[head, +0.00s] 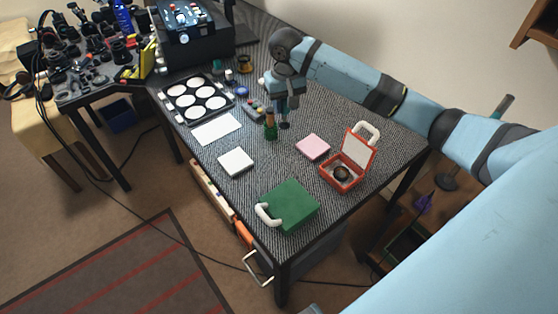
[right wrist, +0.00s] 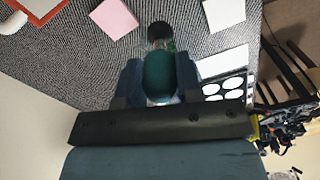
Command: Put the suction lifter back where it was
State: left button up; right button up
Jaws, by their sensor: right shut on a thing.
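My right gripper (head: 285,108) is over the far part of the table, pointing down. It is shut on the suction lifter, whose teal green body (right wrist: 160,76) sits between the fingers in the right wrist view. A dark round cup (right wrist: 160,32) shows past the fingertips. In the head view only the lifter's dark lower end (head: 284,125) shows under the fingers, close to the table top; I cannot tell whether it touches. A green item with a brown top (head: 270,128) stands just left of it. My left gripper is not in view.
A black tray with white round pads (head: 203,97), a white sheet (head: 216,128), a white pad (head: 236,161) and a pink pad (head: 312,146) lie around. An open red box (head: 341,176) and a green case (head: 290,205) stand nearer. Small parts (head: 243,92) crowd the left.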

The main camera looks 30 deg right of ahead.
aim_at(285, 124)
jog(key=shift+s+f+b, duration=0.1)
jog(key=shift+f+b, duration=0.4)
jog(key=shift+f, duration=8.75)
jog(key=o, duration=0.9)
jog(key=shift+f, duration=0.1)
notch_tip(285, 124, up, 12)
jog(key=shift+r+p, duration=0.15)
jog(key=shift+p, duration=0.25)
